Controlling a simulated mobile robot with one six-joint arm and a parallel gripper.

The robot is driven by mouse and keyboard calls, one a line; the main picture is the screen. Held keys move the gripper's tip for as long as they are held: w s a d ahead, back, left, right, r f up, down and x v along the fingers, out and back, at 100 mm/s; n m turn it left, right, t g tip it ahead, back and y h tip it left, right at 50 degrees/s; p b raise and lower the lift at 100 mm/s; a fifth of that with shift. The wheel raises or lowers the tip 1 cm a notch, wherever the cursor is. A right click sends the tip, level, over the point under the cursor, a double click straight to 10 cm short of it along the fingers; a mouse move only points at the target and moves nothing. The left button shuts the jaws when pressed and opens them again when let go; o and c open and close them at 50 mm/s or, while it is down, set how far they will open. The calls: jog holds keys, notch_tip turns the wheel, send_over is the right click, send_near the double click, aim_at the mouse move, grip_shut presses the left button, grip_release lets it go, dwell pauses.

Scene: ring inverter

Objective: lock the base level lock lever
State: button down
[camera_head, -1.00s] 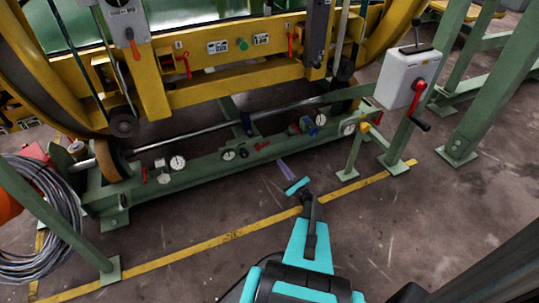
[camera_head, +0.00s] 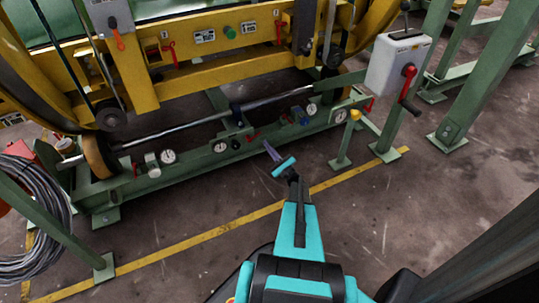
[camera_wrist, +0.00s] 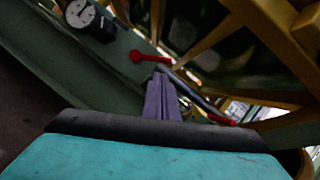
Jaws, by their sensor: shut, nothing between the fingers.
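A small red lever (camera_head: 252,136) sits on the green base beam (camera_head: 190,162), just beyond my fingertips in the head view. In the wrist view a red lever (camera_wrist: 136,56) with a round knob end points left, ahead of the fingers. It is probably the base level lock lever; no label is readable. My gripper (camera_head: 267,146) has purple fingers shut together and empty. The fingers also show in the wrist view (camera_wrist: 161,96), pointing toward the lever. They look apart from it, though contact is hard to judge. The lever's pivot end is partly behind the fingertips.
A dial gauge (camera_wrist: 79,13) sits on the beam left of the lever. A metal shaft (camera_head: 185,132) runs behind the beam. A grey box (camera_head: 398,62) with a red crank stands at right. The floor in front is clear.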

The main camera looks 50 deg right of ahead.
jog(key=shift+b+x, duration=0.45)
jog(key=shift+x, duration=1.8)
notch_tip(320, 180, up, 5)
jog(key=w+a+n+g+y+b, duration=0.1)
jog(key=a+n+g+y+b, duration=0.2)
jog(key=n, duration=1.1)
jog(key=shift+r+g+y+b, duration=0.25)
jog(key=shift+g+y+b, duration=0.1)
jog(key=shift+g+y, duration=0.4)
jog(key=shift+w, duration=0.1)
